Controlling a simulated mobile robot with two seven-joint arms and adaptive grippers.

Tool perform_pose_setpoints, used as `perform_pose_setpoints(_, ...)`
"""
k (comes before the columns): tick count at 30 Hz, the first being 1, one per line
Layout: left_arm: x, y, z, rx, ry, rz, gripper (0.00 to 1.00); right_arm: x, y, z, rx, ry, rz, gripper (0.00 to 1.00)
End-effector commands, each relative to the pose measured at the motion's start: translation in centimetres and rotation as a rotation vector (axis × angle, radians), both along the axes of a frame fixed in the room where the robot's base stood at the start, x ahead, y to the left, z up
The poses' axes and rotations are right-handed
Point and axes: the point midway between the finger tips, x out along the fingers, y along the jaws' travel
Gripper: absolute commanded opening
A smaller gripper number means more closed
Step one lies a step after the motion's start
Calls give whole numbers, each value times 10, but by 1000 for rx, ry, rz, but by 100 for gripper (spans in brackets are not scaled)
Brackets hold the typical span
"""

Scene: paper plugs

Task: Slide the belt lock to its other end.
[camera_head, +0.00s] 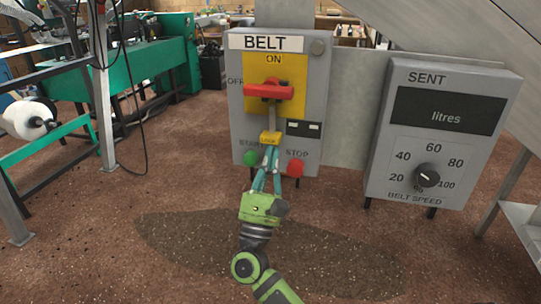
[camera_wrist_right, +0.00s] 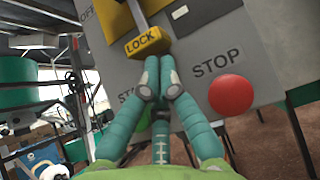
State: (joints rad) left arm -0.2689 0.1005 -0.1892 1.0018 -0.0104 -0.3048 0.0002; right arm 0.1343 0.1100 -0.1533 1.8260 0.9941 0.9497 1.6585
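The belt lock is a yellow tab marked LOCK (camera_head: 269,138) at the lower end of a grey bar on the BELT box (camera_head: 237,110). The red switch handle (camera_head: 268,91) lies level across the yellow ON plate above it. In the right wrist view the lock (camera_wrist_right: 148,42) is just beyond my fingertips. My right gripper (camera_head: 268,158) reaches up from below. Its teal fingers (camera_wrist_right: 158,78) are drawn together, with nothing visible between them. Whether the tips touch the lock's lower edge, I cannot tell. My left gripper is not in view.
The green START button (camera_head: 250,157) and red STOP button (camera_head: 295,168) flank my fingers; STOP also shows in the wrist view (camera_wrist_right: 231,95). The SENT box (camera_head: 480,135) with its speed knob (camera_head: 427,175) stands to the right. Open brown floor (camera_head: 100,230) lies left.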

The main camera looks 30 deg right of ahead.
Motion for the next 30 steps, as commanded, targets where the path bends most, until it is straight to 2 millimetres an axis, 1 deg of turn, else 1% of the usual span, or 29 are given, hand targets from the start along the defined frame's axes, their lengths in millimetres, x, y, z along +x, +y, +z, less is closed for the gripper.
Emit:
perform_pose_setpoints(8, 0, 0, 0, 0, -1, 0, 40, 0, 0, 1, 1, -1, 0, 0)
perform_pose_setpoints(12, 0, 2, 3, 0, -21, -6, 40, 0, 0, 19, 1, -4, 1, 0)
perform_pose_setpoints(16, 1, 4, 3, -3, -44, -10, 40, 0, 0, 30, 0, -3, 1, 0)
perform_pose_setpoints(30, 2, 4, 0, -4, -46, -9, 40, 0, 0, 31, -3, -7, -1, 0)
